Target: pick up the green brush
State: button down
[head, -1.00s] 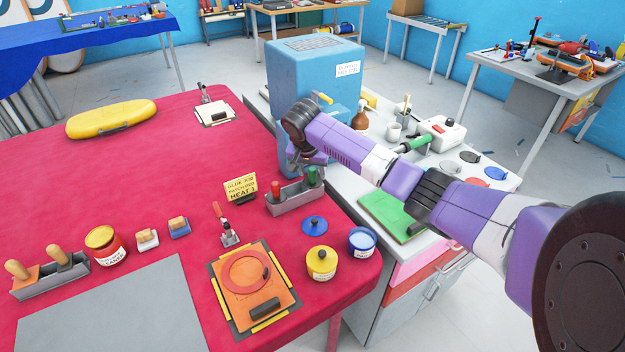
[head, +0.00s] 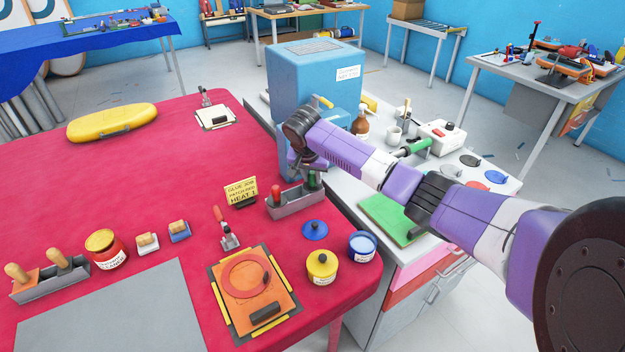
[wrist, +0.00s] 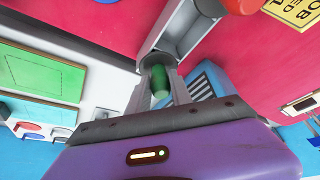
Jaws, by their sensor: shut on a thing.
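The green brush (head: 312,181) stands upright in the right end of a grey two-slot holder (head: 296,202) near the red table's right edge. My gripper (head: 308,168) reaches down over it from the purple arm. In the wrist view the gripper (wrist: 160,74) is shut on the green brush's handle (wrist: 160,84), with a finger on each side. The holder (wrist: 187,35) is just beyond the fingertips. The lower part of the brush is hidden in the holder.
A red-handled tool (head: 276,194) stands in the holder's left end. A yellow sign (head: 241,190) is left of it. A blue box-shaped machine (head: 300,90) rises behind the arm. A blue lid (head: 315,230) and yellow pot (head: 322,265) lie in front. The table's left middle is clear.

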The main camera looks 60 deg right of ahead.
notch_tip(320, 180, up, 20)
jog(key=b, duration=0.1)
dwell(0.4)
jog(key=shift+f, duration=0.1)
jog(key=c, duration=1.8)
grip_release()
grip_shut()
